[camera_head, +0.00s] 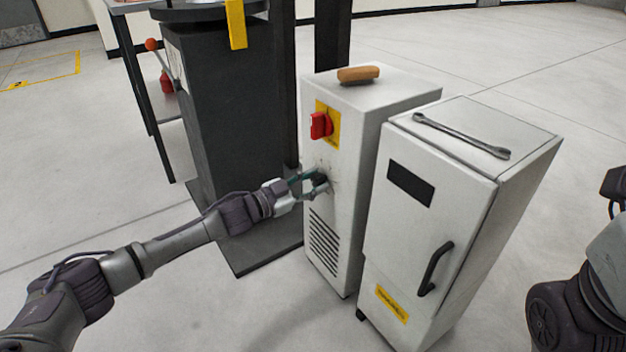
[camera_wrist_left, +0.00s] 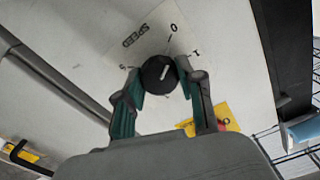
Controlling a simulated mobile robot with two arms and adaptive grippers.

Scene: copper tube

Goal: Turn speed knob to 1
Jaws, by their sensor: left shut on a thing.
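The speed knob (camera_wrist_left: 157,75) is round and black, with a white pointer line, on the front of a white cabinet (camera_head: 345,216). In the left wrist view the panel around it reads SPEED, with a 0 (camera_wrist_left: 173,27) above and a 1 (camera_wrist_left: 195,52) to the right. The white line points up and slightly right, roughly toward the 0 mark. My left gripper (camera_head: 317,180) is shut on the knob, with one teal-padded finger on each side, also in the left wrist view (camera_wrist_left: 160,82). My right gripper is not clearly seen; only parts of my right arm show.
A red switch (camera_head: 320,125) on a yellow plate sits above the knob. Vent slots are below it. A second cabinet (camera_head: 412,225) with a wrench (camera_head: 461,136) stands right; a dark machine column (camera_head: 222,110) stands left.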

